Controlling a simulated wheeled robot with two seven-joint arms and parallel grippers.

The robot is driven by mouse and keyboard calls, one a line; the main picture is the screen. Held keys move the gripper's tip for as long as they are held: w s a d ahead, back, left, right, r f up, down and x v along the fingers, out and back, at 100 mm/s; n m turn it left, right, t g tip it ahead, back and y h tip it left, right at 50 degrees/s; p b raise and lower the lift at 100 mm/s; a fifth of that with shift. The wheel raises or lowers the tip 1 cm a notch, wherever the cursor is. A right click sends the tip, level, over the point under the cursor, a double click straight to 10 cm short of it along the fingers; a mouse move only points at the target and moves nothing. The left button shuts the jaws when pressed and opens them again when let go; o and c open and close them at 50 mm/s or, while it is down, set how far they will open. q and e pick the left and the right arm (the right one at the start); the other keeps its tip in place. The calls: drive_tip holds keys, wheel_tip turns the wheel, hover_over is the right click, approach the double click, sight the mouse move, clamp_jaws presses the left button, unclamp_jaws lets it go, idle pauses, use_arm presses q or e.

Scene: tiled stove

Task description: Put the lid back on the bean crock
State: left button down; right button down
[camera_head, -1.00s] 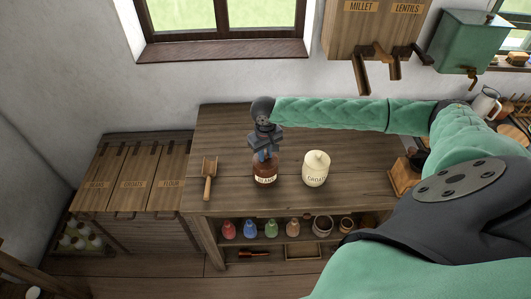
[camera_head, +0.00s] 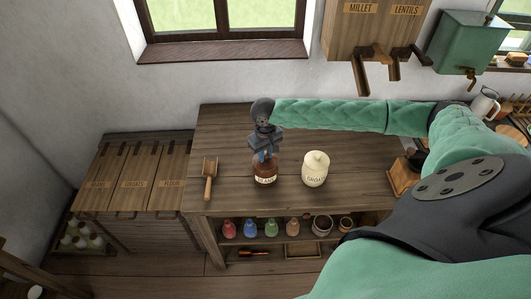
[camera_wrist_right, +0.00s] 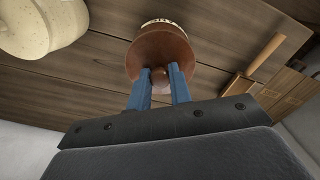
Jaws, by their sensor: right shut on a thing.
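The brown bean crock (camera_head: 265,170), with a pale label, stands upright on the wooden counter. My right gripper (camera_head: 265,155) points down over its top. In the right wrist view the blue fingers (camera_wrist_right: 161,76) are shut on the knob of the brown lid (camera_wrist_right: 155,48). The lid lines up with the crock, and its label shows just past the lid's edge. I see no clear gap between lid and crock, but the fingers partly hide the seam. My left gripper is out of view.
A cream groats crock (camera_head: 316,170) stands close to the right of the bean crock. A wooden scoop (camera_head: 209,180) lies to the left on the counter (camera_head: 228,130). Several coloured jars (camera_head: 250,229) sit on the shelf below. Hanging chutes (camera_head: 378,62) are above right.

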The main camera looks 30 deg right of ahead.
idle(0.3)
drive_tip(key=c, duration=0.7)
unclamp_jaws()
drive_tip(key=shift+r+p, duration=1.3)
drive_tip(key=shift+p, duration=0.05)
drive_tip(key=shift+r+p, duration=0.5)
drive_tip(key=shift+r, duration=1.7)
